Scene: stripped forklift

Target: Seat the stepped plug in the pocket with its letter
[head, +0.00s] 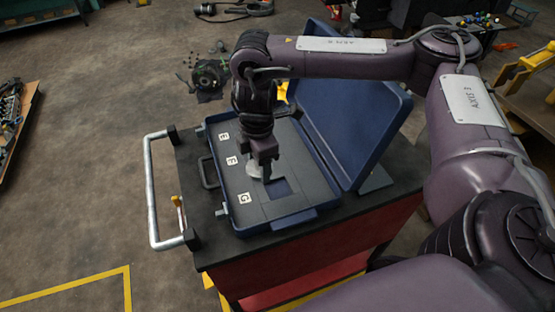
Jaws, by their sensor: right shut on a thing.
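A blue open case (316,203) lies on a cart, with a dark grey insert inside. White labels E (223,137), F (231,161) and G (244,198) run down its left side. A rectangular pocket (279,188) shows as a dark blue recess to the right, between the rows of F and G. My right gripper (265,170) points down over the insert, just above and left of this pocket, and is shut on a pale grey plug (254,172). The plug is mostly hidden by the fingers; its letter and any gap beneath it cannot be made out. My left gripper is out of view.
The case's raised lid (345,125) stands behind and right of the insert, close to my right arm. The cart (215,245) has a silver push handle (150,190) on its left. Loose parts (207,75) lie on the floor beyond.

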